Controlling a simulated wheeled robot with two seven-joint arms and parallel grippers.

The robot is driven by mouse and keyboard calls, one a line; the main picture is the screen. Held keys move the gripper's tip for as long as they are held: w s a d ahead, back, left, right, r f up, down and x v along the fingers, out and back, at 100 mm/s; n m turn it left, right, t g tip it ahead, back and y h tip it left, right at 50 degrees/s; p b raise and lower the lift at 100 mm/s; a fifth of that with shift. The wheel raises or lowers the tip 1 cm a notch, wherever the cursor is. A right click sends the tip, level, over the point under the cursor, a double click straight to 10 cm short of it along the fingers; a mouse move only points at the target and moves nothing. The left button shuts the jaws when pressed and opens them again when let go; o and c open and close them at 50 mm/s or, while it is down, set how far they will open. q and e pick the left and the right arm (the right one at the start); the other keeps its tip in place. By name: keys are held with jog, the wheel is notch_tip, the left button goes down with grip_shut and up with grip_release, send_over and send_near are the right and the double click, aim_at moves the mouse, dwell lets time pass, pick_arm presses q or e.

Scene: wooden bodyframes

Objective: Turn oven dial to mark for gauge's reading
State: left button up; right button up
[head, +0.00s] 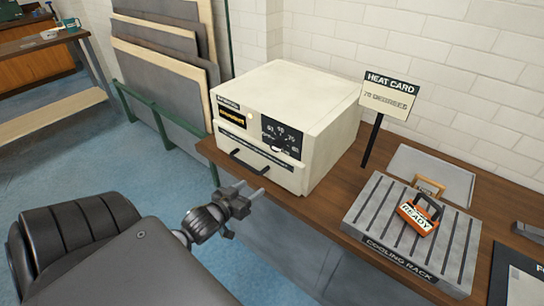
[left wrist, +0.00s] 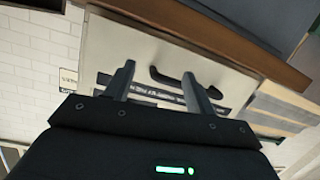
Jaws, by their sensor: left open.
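A cream oven (head: 291,113) stands on the wooden bench with a dark dial panel (head: 281,137) on its front. The dial carries numbers around it, including what looks like 90; its pointer is too small to read surely. A small gauge display (head: 231,115) glows yellow at the front's upper left. A HEAT CARD sign (head: 388,95) on a black post reads what looks like 70 DEGREES. My left gripper (head: 261,193) is open and empty, in front of and below the oven front. The left wrist view shows its two fingers (left wrist: 157,82) apart before the oven's handle (left wrist: 176,82). My right gripper is out of view.
A grey cooling rack (head: 360,213) sits right of the oven, bearing an orange-and-black item (head: 419,214) marked READY. A grey tray (head: 432,172) lies behind it. Boards (head: 165,60) lean against the wall at left. The oven's black handle (head: 248,165) sticks out below the panel.

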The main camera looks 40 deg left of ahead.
aim_at(274, 147)
pick_arm(q)
notch_tip(274, 147, up, 12)
jog(key=s+d+t+h, duration=0.1)
jog(key=s+d+t, duration=0.1)
jog(key=t, duration=0.1)
jog(key=shift+m, duration=0.4)
jog(key=w+p, duration=0.1)
jog(key=w, duration=0.9)
jog(key=shift+w+d+r, duration=0.1)
jog(key=shift+w+r, duration=0.05)
jog(key=shift+w, duration=0.25)
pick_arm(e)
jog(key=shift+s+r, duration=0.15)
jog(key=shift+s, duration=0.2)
pick_arm(q)
jog(key=shift+c, duration=0.2)
